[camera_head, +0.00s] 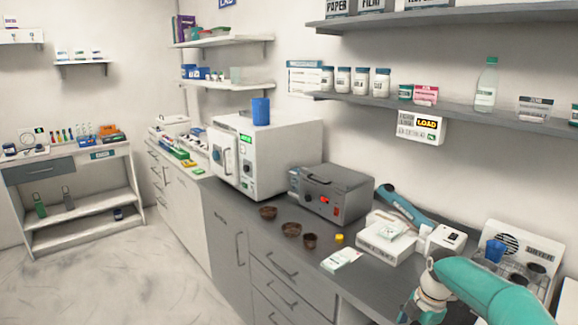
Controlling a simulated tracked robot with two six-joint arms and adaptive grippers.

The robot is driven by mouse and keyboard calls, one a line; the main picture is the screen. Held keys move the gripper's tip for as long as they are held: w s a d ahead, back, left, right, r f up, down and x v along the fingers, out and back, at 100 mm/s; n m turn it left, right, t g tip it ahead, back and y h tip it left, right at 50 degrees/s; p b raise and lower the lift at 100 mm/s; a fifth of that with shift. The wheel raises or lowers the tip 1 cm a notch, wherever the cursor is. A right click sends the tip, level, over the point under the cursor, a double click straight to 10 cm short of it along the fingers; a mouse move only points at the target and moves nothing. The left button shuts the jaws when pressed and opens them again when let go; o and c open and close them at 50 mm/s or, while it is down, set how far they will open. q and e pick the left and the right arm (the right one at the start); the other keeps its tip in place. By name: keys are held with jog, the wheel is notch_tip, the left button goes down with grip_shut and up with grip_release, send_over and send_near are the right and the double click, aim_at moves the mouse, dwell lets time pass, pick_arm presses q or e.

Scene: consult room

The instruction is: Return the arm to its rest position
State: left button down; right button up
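My teal arm comes in from the right at the lower right, over the front of the grey counter (225,195). Its pale wrist points downward, and the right gripper (413,309) is partly visible at the bottom edge. Its fingertips are cut off or too small to read, so I cannot tell whether it is open or shut. I see nothing held in it. My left arm and gripper are not in view.
A rack (513,262) with a blue cup (494,250) stands close behind my arm. A white device (386,238), a grey oven (331,192), brown bowls (291,230) and a yellow cap (339,239) are on the counter. A shelf (450,117) overhangs it. The floor at left is clear.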

jog(key=s+a+f+m+y, duration=0.1)
jog(key=s+a+f+m, duration=0.4)
jog(key=f, duration=0.3)
jog(key=s+a+f+m+y, duration=0.1)
jog(key=s+a+f+m, duration=0.4)
jog(key=f, duration=0.4)
jog(key=s+a+f+m, duration=0.2)
jog(key=s+a+m, duration=0.2)
jog(key=s, duration=0.6)
jog(key=s+a+f+m, duration=0.3)
jog(key=s+m, duration=0.5)
jog(key=s, duration=0.2)
jog(key=shift+s+a+m+y, duration=0.15)
jog(key=shift+a+m+y, duration=0.25)
